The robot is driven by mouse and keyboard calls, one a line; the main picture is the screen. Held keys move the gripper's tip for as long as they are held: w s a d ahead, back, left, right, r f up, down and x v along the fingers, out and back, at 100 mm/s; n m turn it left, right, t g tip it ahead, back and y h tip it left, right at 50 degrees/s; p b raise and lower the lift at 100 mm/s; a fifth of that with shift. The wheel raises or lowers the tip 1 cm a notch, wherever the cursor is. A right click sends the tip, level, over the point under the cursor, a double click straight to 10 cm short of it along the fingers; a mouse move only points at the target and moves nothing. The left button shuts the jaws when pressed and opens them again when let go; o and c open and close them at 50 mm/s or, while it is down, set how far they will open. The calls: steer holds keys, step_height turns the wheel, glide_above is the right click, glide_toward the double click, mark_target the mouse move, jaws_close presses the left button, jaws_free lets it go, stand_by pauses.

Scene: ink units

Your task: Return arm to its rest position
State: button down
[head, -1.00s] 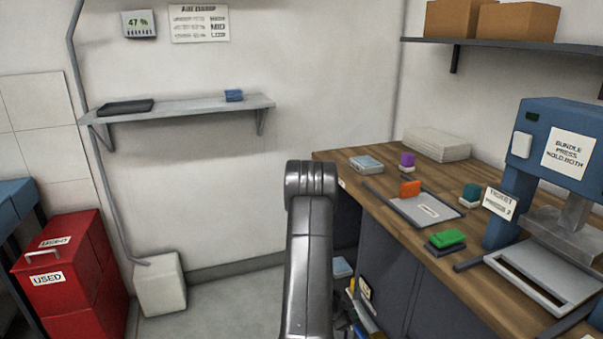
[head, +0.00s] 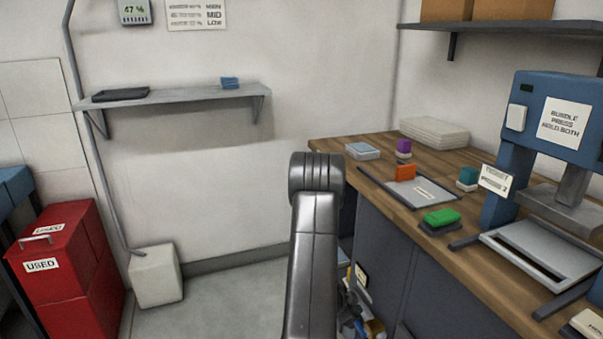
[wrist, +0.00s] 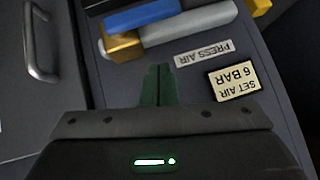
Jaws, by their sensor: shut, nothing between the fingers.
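My arm (head: 314,230) rises in the lower middle of the head view, in front of the wall and beside the workbench. My gripper is hidden in the head view. In the wrist view my gripper (wrist: 158,82) shows with its two green fingers together and nothing between them. It points toward the grey cabinet front (wrist: 185,85), near a "PRESS AIR" label (wrist: 203,52) and a "SET AIR 6 BAR" plate (wrist: 234,83).
The workbench (head: 440,180) on the right bears a blue press (head: 520,140), a grey tray (head: 420,194) and several coloured blocks. A wall shelf (head: 185,97) is at the left. A red bin (head: 65,260) stands on the floor at left. A brass-ended valve fitting (wrist: 122,45) juts near my fingers.

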steer(key=p+v, duration=0.2)
steer(key=v, duration=0.7)
steer(key=shift+a+r, duration=0.25)
steer(key=shift+s, duration=0.1)
